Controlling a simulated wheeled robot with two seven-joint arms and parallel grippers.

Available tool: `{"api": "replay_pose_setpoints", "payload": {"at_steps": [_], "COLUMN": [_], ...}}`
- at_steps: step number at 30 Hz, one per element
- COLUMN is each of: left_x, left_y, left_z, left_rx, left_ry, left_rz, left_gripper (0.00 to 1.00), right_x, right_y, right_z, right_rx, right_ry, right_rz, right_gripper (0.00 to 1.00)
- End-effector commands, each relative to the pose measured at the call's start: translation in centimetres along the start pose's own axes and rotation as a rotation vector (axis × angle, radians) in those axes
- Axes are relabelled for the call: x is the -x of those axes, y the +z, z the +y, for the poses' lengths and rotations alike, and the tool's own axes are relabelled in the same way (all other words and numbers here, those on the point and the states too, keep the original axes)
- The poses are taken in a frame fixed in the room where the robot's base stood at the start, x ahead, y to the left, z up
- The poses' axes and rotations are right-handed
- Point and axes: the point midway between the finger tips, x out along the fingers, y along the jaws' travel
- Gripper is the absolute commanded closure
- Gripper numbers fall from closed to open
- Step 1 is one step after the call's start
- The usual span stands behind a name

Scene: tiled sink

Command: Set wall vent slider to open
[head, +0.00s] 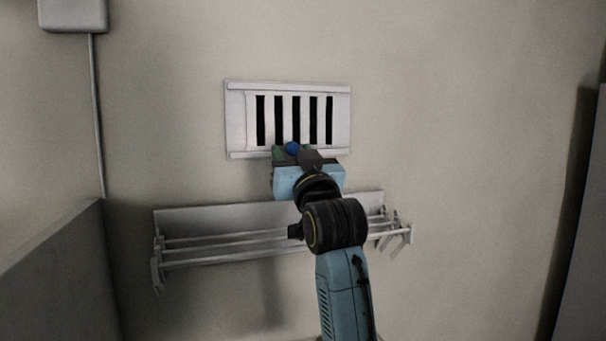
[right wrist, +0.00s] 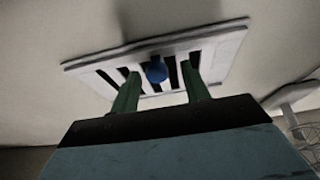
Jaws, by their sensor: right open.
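The white wall vent (head: 240,118) is fixed to the wall, with several dark open slots between its white bars. A blue round knob (head: 292,148) sits at the lower part of the vent. In the right wrist view the vent (right wrist: 215,60) lies straight ahead and the blue knob (right wrist: 156,71) is between my fingers. My right gripper (right wrist: 162,80) is open, its two green fingers apart on either side of the knob, with visible gaps to it. In the head view my right gripper (head: 292,154) is at the vent's lower edge and hides part of it. My left gripper is out of view.
A wall rack with rails (head: 185,240) is just below the vent, behind my right arm. A grey box (head: 73,14) with a cable is at upper left. A panel (head: 50,270) stands at lower left. The wall right of the vent is clear.

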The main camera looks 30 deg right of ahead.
Motion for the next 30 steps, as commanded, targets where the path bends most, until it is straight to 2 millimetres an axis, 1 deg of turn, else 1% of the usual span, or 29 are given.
{"api": "replay_pose_setpoints", "payload": {"at_steps": [5, 12, 15, 18, 21, 24, 30], "left_x": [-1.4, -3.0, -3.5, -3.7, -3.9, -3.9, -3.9], "left_y": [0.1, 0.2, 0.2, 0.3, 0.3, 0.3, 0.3], "left_z": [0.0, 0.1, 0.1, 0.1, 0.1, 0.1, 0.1], "left_rx": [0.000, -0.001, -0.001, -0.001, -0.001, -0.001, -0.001], "left_ry": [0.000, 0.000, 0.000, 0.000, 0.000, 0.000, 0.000], "left_rz": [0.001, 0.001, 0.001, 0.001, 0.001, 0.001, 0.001], "left_gripper": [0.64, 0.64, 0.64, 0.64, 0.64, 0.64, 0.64], "right_x": [3.2, 8.4, 10.2, 11.4, 12.2, 12.6, 12.6], "right_y": [0.3, 0.3, 0.2, 0.2, 0.1, 0.1, 0.1], "right_z": [-0.1, -0.1, -0.1, -0.1, -0.1, -0.1, -0.1], "right_rx": [-0.001, -0.002, -0.002, -0.001, -0.001, -0.001, -0.001], "right_ry": [-0.001, -0.003, -0.002, -0.002, -0.002, -0.002, -0.002], "right_rz": [0.002, 0.002, 0.001, 0.000, 0.001, 0.000, -0.001], "right_gripper": [0.54, 0.54, 0.54, 0.54, 0.54, 0.54, 0.54]}}
